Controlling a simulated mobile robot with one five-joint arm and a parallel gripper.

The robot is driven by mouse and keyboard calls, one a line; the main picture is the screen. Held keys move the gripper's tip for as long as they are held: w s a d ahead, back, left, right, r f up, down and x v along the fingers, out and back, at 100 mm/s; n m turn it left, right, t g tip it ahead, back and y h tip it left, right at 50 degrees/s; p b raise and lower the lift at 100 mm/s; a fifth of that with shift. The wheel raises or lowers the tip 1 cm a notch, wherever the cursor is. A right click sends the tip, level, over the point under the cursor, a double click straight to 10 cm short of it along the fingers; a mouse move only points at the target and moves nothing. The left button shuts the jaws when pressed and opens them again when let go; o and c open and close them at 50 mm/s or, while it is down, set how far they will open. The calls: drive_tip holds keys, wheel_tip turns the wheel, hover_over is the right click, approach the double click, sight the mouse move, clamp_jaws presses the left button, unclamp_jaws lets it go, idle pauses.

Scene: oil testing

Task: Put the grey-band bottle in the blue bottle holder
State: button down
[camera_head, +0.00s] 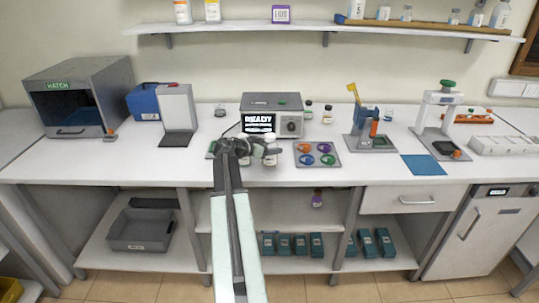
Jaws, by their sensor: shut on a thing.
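My gripper (259,151) is over the front middle of the bench, shut on a small pale bottle (270,159). The arm and jaws cover part of this bottle, and its band colour is too small to make out. Another pale bottle (243,160) shows partly behind my gripper.
Orange, purple and green rings share the tray. An instrument with a READY screen (272,104) stands behind my gripper. Small bottles (327,114) stand to its right. A stand with a yellow lever (372,135) is right of the tray. The bench front left is clear.

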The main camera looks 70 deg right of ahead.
wheel_tip(320, 180, down, 2)
drive_tip(key=shift+f+b, duration=0.1)
drive_tip(key=shift+b, duration=0.3)
drive_tip(key=shift+r, duration=0.3)
drive_tip(key=shift+f, duration=0.15)
drive_tip(key=shift+c, duration=1.8)
unclamp_jaws()
drive_tip(key=shift+r+p, duration=0.35)
drive_tip(key=shift+p, duration=0.05)
drive_tip(key=p+v, duration=0.4)
drive_tip(key=v, duration=0.7)
drive_tip(key=shift+w+a, duration=0.2)
drive_tip(key=shift+a, duration=0.2)
